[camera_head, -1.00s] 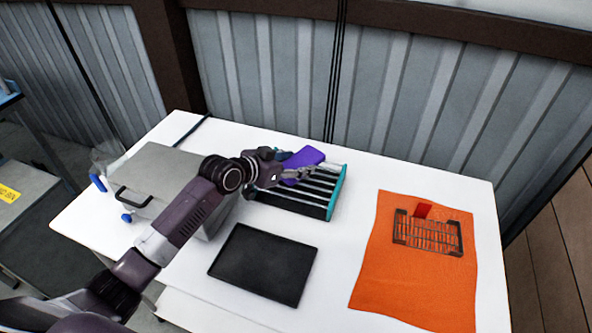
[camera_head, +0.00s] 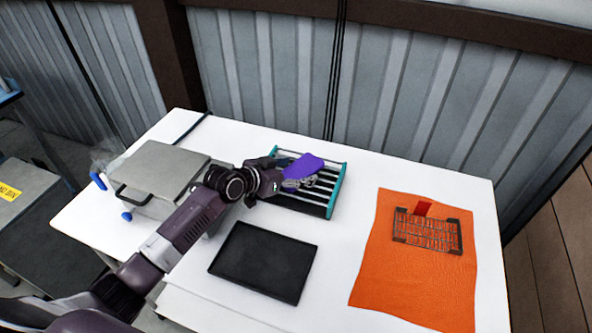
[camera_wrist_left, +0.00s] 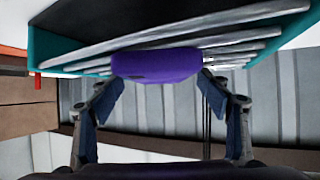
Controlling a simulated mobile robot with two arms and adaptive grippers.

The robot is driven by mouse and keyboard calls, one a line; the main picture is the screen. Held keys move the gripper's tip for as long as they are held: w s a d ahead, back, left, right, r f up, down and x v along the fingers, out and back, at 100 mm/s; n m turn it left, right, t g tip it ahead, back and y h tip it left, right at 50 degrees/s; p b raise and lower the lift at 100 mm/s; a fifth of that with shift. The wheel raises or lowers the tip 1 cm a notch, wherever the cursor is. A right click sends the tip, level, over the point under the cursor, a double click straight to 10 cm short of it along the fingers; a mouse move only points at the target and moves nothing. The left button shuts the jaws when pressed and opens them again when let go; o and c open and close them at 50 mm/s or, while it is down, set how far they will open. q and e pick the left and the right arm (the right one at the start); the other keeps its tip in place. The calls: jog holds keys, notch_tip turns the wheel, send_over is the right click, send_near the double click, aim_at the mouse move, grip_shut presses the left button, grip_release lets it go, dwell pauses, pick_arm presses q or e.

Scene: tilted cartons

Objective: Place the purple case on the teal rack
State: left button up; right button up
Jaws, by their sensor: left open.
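The purple case (camera_head: 305,165) is at the teal rack (camera_head: 338,190), over its slanted silver rails. In the left wrist view the case (camera_wrist_left: 155,65) lies against the rails, between the fingertips. My left gripper (camera_head: 288,172) is open around the near end of the case. The wrist view shows its blue fingers (camera_wrist_left: 162,92) spread on both sides, with a small gap at the left finger; contact at the right finger is unclear. The gripper hides part of the rack's left side. My right gripper is not in view.
A black tray (camera_head: 262,262) lies in front of the rack. A grey box with a handle (camera_head: 158,172) stands at the left. An orange cloth (camera_head: 410,285) with a wire basket (camera_head: 428,232) and a red piece lies at the right. White tabletop (camera_head: 350,245) is clear between.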

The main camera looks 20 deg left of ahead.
pick_arm(q)
jog(key=shift+r, duration=0.1)
jog(key=shift+r, duration=0.15)
jog(key=shift+s+a+r, duration=0.1)
jog(key=shift+s+a, duration=0.1)
jog(key=shift+s, duration=0.15)
jog(key=b+v, duration=0.1)
jog(key=v, duration=1)
jog(key=shift+s+d+r, duration=0.1)
